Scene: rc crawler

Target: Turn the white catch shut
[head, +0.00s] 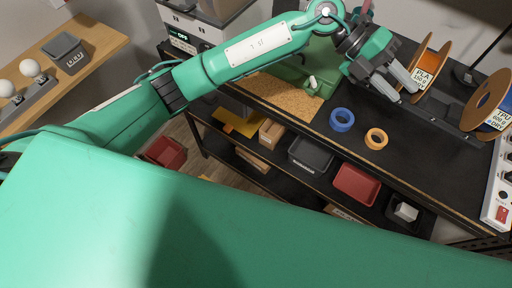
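The small white catch (312,82) sits on the front of a green box-like case (290,74) on the black workbench, partly behind my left arm. It looks tilted, but it is too small to tell its exact position. My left gripper (406,95) is to the right of the catch, above the bench and clear of it. Its two grey fingers point down and right, with a gap between them and nothing held. Part of the case is hidden by my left arm. My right gripper is not in view.
A blue ring (342,119) and an orange ring (376,138) lie on the bench. An orange filament spool (429,66) stands close beside my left gripper, with another spool (484,104) farther right. A cork mat (281,98) lies before the case. Bins fill the lower shelf.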

